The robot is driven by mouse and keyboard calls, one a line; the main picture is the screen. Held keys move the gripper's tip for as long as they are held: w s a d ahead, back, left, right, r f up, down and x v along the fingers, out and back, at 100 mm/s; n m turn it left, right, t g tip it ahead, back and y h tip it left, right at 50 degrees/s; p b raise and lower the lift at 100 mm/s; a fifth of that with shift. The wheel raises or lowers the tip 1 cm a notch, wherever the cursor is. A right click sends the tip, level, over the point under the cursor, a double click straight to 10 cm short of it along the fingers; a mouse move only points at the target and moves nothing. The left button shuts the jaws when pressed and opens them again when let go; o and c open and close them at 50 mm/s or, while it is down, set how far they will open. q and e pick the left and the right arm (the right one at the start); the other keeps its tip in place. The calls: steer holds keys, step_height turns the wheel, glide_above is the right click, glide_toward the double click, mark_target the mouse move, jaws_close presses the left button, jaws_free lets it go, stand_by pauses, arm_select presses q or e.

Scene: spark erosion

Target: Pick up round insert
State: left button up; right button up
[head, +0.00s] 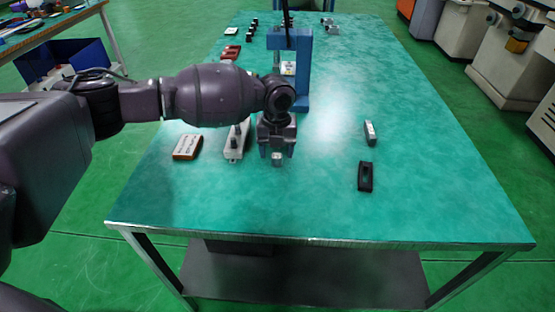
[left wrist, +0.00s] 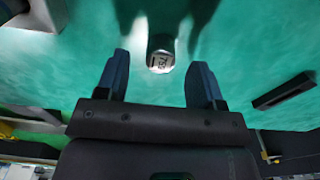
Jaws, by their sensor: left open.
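The round insert (head: 277,159), a small light metal cylinder, stands on the green table below my left gripper (head: 277,151). In the left wrist view, the round insert (left wrist: 161,62) shows a pale top face with dark marks. My left gripper (left wrist: 160,66) is open, with one dark finger on each side of the insert in that view. It is empty, and clear gaps show between the fingers and the insert. I cannot tell the exact height of the fingertips over the table. My right gripper is not in view.
A grey block with dark pins (head: 234,149) lies just left of the gripper, and a flat brown-and-white case (head: 187,147) farther left. A blue press frame (head: 302,72) stands behind. A black slotted part (head: 365,177) and a grey block (head: 370,133) lie right. The front table (head: 320,215) is clear.

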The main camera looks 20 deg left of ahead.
arm_select(q)
step_height(320, 180, down, 2)
steer(key=shift+r, duration=0.1)
steer(key=c, duration=1.1)
steer(key=shift+r, duration=0.1)
